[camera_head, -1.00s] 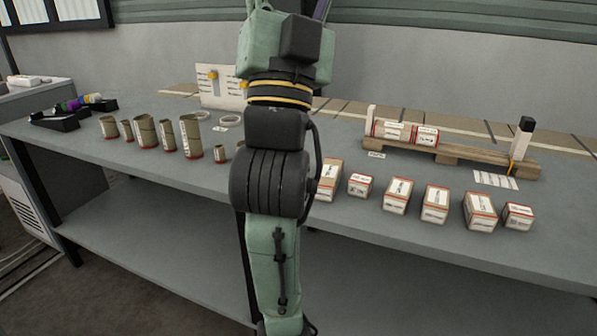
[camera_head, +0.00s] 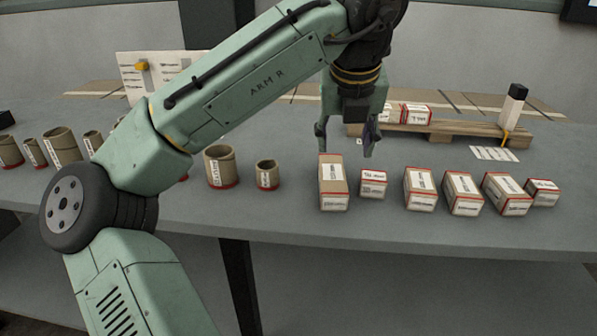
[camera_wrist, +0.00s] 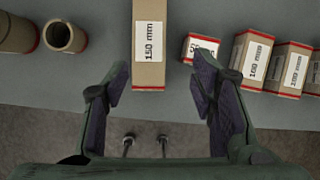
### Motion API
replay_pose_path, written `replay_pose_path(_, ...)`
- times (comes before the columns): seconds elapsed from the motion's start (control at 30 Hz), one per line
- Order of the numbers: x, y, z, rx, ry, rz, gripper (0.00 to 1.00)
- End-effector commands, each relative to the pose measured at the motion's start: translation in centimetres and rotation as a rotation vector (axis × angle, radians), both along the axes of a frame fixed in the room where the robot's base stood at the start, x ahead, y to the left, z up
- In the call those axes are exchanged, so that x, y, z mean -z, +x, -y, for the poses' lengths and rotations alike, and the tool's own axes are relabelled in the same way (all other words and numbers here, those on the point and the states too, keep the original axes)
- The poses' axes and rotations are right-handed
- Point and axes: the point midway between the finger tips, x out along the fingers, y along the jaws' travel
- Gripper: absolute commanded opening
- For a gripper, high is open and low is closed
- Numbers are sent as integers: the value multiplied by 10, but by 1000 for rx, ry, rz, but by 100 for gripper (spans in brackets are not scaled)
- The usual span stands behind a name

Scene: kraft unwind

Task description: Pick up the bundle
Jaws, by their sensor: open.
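Several kraft bundles with red ends and white labels stand in a row on the grey table (camera_head: 420,232). The tallest bundle (camera_head: 333,185) is at the left end of this row; in the wrist view it (camera_wrist: 149,70) reads "150 mm". A small bundle (camera_head: 372,184) stands just right of it. My gripper (camera_head: 346,146) is open and empty above and behind the tall bundle. In the wrist view its fingers (camera_wrist: 161,72) lie to either side of the tall bundle's near end, apart from it. Which bundle the task means cannot be told.
Kraft tubes (camera_head: 221,166) stand left of the bundles, partly behind my arm. A wooden pallet (camera_head: 440,130) with red-ended bundles (camera_head: 415,114) and a dark-topped post (camera_head: 513,108) is at the back right. The table's front strip is clear.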

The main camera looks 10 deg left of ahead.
Motion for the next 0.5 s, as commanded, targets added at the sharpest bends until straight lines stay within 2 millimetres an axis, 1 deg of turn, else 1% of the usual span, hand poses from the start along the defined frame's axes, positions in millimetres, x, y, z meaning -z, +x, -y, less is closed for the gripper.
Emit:
replay_pose_path(0.07, 6, -4, -4, 13, 38, -36, 52)
replay_pose_path(0.13, 13, -3, -6, 18, 49, -49, 52)
replay_pose_path(0.33, 43, 9, -7, 19, 48, -48, 52)
replay_pose_path(0.4, 50, 12, -8, 19, 47, -48, 52)
replay_pose_path(0.5, 56, 15, -8, 19, 45, -45, 52)
